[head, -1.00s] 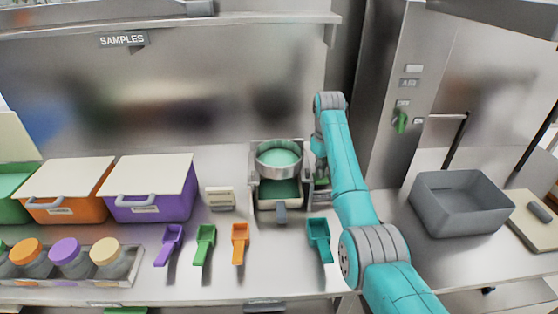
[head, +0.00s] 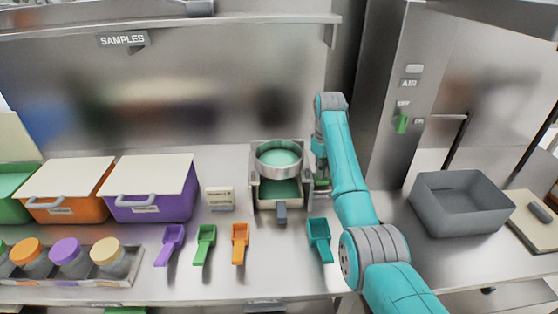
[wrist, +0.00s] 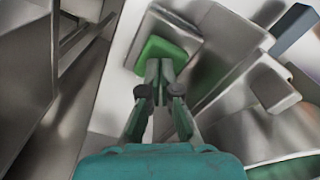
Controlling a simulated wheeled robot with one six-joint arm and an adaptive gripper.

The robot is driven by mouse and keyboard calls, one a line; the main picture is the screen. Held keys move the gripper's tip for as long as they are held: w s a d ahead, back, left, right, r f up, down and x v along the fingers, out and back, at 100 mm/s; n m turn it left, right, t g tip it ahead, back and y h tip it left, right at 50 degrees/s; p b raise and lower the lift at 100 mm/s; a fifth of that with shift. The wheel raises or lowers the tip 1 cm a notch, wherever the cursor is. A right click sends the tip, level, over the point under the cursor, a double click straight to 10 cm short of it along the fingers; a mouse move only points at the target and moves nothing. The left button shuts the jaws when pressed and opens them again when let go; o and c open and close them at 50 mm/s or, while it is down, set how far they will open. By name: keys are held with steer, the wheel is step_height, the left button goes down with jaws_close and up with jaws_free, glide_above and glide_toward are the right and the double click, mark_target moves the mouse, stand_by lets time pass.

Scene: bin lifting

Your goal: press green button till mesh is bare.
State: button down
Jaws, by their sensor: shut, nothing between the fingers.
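A round steel sieve (head: 279,170) sits on top of a machine (head: 256,192) at the middle back of the bench. Green material (head: 279,157) covers the sieve's inside, and I see no bare mesh. More green shows in the tray (head: 281,191) below it. The green button (wrist: 160,50) is a rounded square at the top middle of the wrist view. My gripper (wrist: 166,66) is shut and empty, with its fingertips over the button's near edge. I cannot tell whether they press it. In the head view my arm reaches down at the machine's right side.
Purple, green and orange scoops (head: 240,242) and a teal scoop (head: 319,238) lie in front. A small label stand (head: 220,199) is left of the machine. Lidded bins (head: 150,188) and jars (head: 68,258) fill the left. A grey bin (head: 462,203) stands at right.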

steer(key=shift+f, duration=0.2)
steer(key=shift+r, duration=0.9)
steer(key=shift+f, duration=0.1)
stand_by(0.8)
stand_by(0.3)
steer(key=shift+f, duration=0.85)
steer(key=shift+r, duration=0.95)
